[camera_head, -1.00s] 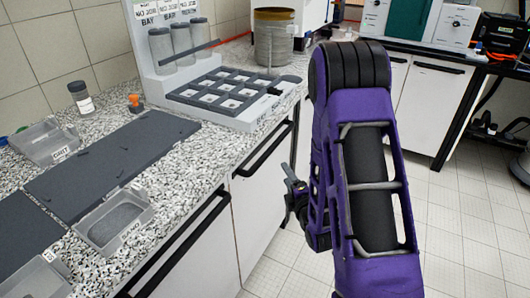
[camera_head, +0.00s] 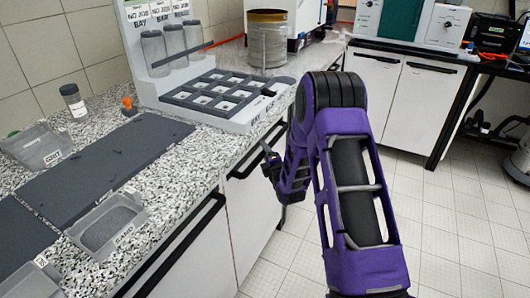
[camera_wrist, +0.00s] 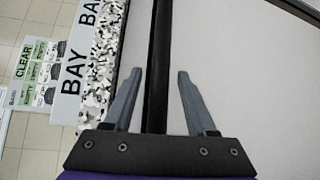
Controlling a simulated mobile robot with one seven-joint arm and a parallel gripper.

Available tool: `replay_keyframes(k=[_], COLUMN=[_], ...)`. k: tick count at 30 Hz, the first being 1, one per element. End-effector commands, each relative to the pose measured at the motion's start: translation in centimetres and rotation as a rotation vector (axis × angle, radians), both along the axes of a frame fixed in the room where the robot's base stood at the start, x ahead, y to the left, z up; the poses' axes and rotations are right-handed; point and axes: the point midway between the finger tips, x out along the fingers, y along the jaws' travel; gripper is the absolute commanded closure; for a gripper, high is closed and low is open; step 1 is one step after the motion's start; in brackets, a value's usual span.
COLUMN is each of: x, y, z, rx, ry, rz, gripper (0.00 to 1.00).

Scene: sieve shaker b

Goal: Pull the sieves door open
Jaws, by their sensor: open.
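A white cabinet door (camera_head: 250,205) under the counter has a long black bar handle (camera_head: 240,172) near its top edge. No label shows which door is the sieves door. My gripper (camera_head: 268,158) is at this handle, in front of the door. In the wrist view my gripper (camera_wrist: 158,78) is open, with the black handle (camera_wrist: 158,60) running between its two grey fingers. The pale door face (camera_wrist: 245,75) fills the right of that view. The door looks shut. I cannot tell whether either finger touches the bar.
A nearer cabinet door (camera_head: 205,262) has its own black handle (camera_head: 175,255). The tiled floor (camera_head: 455,230) to the right is clear.

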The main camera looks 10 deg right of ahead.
Motion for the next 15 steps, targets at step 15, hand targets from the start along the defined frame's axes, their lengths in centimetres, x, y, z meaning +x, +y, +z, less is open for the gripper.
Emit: replay_keyframes(k=[15], x=[0.76], y=[0.10], z=[-0.07], rx=[0.000], ry=[0.000], rz=[0.000], gripper=[0.63])
